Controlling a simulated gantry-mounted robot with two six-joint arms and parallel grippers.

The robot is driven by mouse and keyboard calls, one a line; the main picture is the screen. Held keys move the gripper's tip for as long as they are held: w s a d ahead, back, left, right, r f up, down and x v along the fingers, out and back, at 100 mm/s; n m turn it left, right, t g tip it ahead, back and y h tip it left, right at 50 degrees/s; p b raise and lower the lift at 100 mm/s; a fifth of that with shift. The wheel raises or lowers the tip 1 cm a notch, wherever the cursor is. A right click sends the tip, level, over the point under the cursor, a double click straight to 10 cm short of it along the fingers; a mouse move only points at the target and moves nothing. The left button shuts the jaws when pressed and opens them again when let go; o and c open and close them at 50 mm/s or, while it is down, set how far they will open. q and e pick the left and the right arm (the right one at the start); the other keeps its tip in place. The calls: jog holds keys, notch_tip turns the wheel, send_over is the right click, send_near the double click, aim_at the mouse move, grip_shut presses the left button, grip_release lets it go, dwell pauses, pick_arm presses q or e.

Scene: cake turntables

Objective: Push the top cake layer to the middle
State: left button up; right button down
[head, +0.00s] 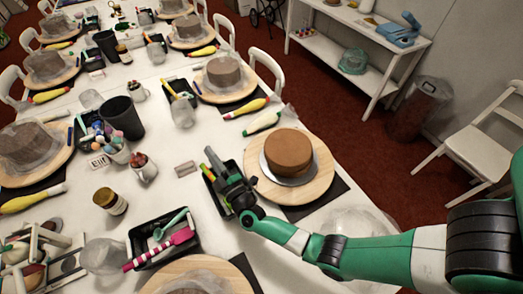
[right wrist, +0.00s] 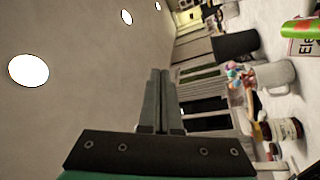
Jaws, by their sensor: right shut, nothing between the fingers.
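A round brown cake (head: 288,153) sits on a grey disc (head: 300,179) on a light wooden turntable (head: 318,185). The seam between its layers is hard to make out, so I cannot tell how far the top layer is off. My right gripper (head: 211,160) is just left of the turntable, over or near a small black tray. Its fingers are shut, empty and point away from the cake. They also show together in the right wrist view (right wrist: 160,102), where the cake is not visible. My left gripper is not in view.
A black tray (head: 205,182) lies under and beside my right gripper. A red-topped cup (head: 143,167), a brown jar (head: 110,201) and a black tray with pink and teal tools (head: 163,241) stand to the left. Another wooden turntable (head: 190,268) is at the front.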

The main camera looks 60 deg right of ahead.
jog(key=s+d+f+g+h, duration=0.1)
jog(key=s+d+f+g, duration=0.1)
jog(key=s+f, duration=0.2)
jog(key=s+d+f+n+g+h, duration=0.1)
jog(key=s+d+f+g, duration=0.1)
jog(key=s+f, duration=0.2)
jog(key=s+d+f+g+h, duration=0.1)
jog(key=s+d+f+g, duration=0.1)
jog(key=s+f, duration=0.3)
jog(key=shift+d+f+n+h+p, duration=0.3)
jog(key=shift+f+n+p, duration=0.1)
jog(key=shift+f, duration=0.25)
jog(key=b+x, duration=0.1)
jog(key=x, duration=0.2)
jog(key=b+x, duration=0.2)
jog(key=x, duration=0.1)
jog(key=b+x, duration=0.2)
jog(key=x, duration=0.1)
jog(key=shift+f, duration=0.3)
jog(key=shift+w+d+r, duration=0.1)
jog(key=shift+w+d, duration=0.05)
jog(key=shift+d, duration=0.45)
jog(key=s, duration=0.2)
jog(key=shift+s+d+r, duration=0.1)
jog(key=shift+s+d, duration=0.2)
jog(key=shift+d, duration=0.1)
jog(key=shift+s+d, duration=0.1)
jog(key=shift+s, duration=0.3)
jog(key=shift+r, duration=0.1)
